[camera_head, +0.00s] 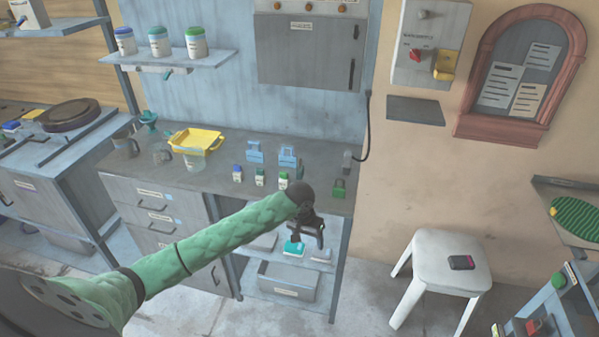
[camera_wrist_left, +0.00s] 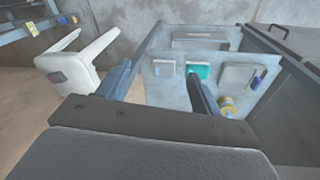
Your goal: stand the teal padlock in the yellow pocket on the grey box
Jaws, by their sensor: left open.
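A small teal item with a pale part (camera_head: 293,248) lies on the shelf under the counter; it also shows in the left wrist view (camera_wrist_left: 198,71). It is too small to tell surely whether it is the padlock. The grey box (camera_head: 408,72) is on the wall at the upper right, with a red knob and the yellow pocket (camera_head: 446,64) on its front. My left gripper (camera_head: 307,237) points down in front of the shelf, near the teal item. In the left wrist view its fingers (camera_wrist_left: 160,86) are apart with nothing held between them. My right gripper is out of view.
The counter (camera_head: 225,192) above the shelf holds a yellow tray (camera_head: 197,139), light-blue pieces (camera_head: 288,157), small bottles and a green block (camera_head: 339,188). A grey drawer-like bin (camera_head: 288,281) is below. A white stool (camera_head: 440,262) with a dark item stands right; floor between is clear.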

